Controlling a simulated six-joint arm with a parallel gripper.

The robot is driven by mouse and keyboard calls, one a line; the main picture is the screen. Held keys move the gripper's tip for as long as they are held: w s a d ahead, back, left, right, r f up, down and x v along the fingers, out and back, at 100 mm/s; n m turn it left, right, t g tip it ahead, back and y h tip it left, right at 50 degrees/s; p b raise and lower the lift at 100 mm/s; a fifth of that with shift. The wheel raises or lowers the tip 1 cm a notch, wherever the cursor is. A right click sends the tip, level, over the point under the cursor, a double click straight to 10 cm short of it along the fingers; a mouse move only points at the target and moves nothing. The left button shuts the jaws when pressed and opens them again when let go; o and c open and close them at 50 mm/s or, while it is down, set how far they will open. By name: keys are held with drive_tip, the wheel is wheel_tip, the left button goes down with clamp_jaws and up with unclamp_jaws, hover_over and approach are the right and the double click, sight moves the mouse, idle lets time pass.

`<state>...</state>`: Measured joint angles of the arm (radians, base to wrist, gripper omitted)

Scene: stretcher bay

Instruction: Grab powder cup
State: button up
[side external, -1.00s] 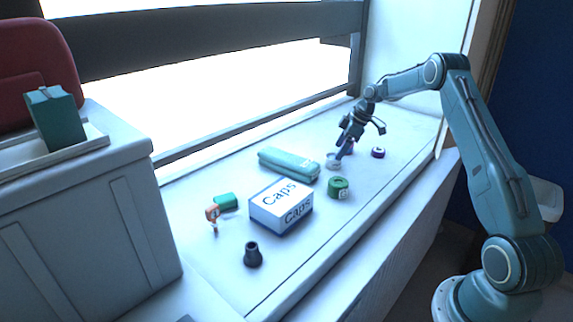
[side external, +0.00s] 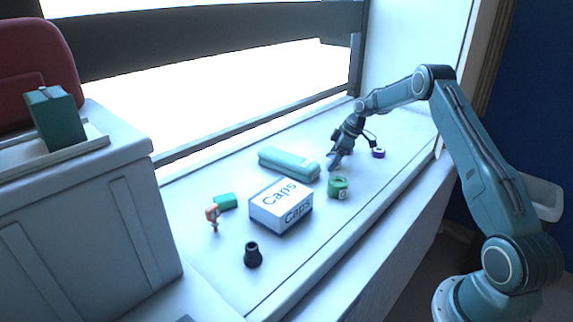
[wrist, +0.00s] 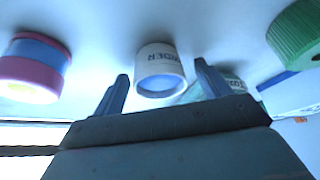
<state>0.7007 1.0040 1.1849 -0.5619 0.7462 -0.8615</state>
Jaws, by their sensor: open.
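The powder cup (wrist: 158,66) is a small white cup with dark lettering that reads partly as "...DER" and a blue inside. In the wrist view it sits between the two fingers of my gripper (wrist: 162,88), near the fingertips, with a gap on each side. My gripper is open and holds nothing. In the side view my gripper (side external: 333,164) is low over the white surface, beside the teal case, and hides the cup.
A green round container (side external: 338,187) stands close by, in front of my gripper. A long teal case (side external: 289,163) and a white Caps box (side external: 281,206) lie to the left. A purple-ringed item (side external: 378,152) is to the right. A pink and blue container (wrist: 36,66) shows in the wrist view.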

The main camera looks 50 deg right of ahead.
drive_tip(key=c, duration=1.1)
drive_tip(key=shift+o, duration=0.2)
drive_tip(key=shift+r, duration=0.1)
wheel_tip(320, 180, up, 10)
idle(0.3)
